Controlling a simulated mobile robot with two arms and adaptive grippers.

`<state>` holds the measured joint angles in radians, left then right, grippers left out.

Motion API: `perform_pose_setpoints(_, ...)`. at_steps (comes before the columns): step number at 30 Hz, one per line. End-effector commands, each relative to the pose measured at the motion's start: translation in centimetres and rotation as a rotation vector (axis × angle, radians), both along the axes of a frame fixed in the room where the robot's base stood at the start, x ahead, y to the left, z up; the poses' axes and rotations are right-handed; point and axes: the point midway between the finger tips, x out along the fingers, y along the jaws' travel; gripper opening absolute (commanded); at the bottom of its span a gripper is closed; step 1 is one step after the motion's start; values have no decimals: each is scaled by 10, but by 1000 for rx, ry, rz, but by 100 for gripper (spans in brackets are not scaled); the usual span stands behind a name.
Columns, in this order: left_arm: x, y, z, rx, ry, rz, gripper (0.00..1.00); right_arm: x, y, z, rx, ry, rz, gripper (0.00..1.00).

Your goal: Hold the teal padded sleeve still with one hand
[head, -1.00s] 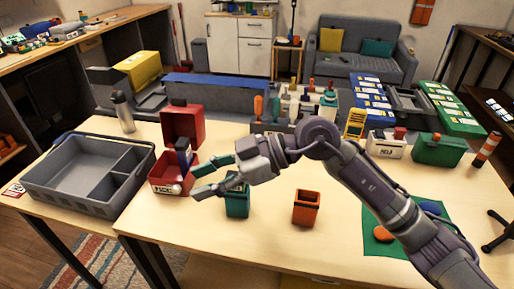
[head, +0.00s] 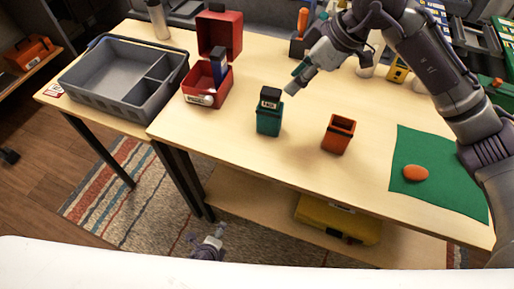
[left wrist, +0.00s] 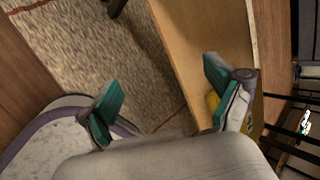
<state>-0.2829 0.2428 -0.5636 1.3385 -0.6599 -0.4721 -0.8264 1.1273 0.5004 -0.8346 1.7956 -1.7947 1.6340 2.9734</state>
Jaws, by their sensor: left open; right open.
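The teal padded sleeve (head: 269,122) stands upright on the table in the head view. A dark block with a white label (head: 270,98) sticks out of its top. My right gripper (head: 297,78) is open, above and to the right of the sleeve in the picture, apart from it. My left gripper (head: 208,243) is low in the head view, beyond the table's front edge and over the rug. In the left wrist view its teal fingers (left wrist: 163,88) are spread with nothing between them. The sleeve is not visible in that view.
An orange sleeve (head: 338,134) stands right of the teal one. A red open box (head: 207,92) and a grey divided tray (head: 88,97) are to the left. A green mat (head: 440,185) with an orange oval piece (head: 415,173) lies at right. A yellow case (head: 337,220) sits on the lower shelf.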

Motion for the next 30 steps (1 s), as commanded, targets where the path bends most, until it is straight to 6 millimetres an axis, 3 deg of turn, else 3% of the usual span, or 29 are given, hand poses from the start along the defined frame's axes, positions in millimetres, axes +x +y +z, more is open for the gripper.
perform_pose_setpoints(3,29,-33,59,169,-172,-256,92,0,0,0,1,0,1,42)
perform_pose_setpoints(8,49,-73,143,412,-408,-522,92,0,0,0,1,0,1,42)
perform_pose_setpoints(12,51,-103,222,628,-614,-676,92,0,0,0,1,0,1,42)
perform_pose_setpoints(18,37,-127,326,911,-863,-771,92,0,0,0,1,0,1,42)
perform_pose_setpoints(21,68,-128,356,975,-910,-734,92,0,0,0,1,0,1,42)
perform_pose_setpoints(24,87,-128,375,1010,-937,-711,92,0,0,0,1,0,1,42)
perform_pose_setpoints(30,106,-128,390,1037,-957,-693,92,0,0,0,1,0,1,42)
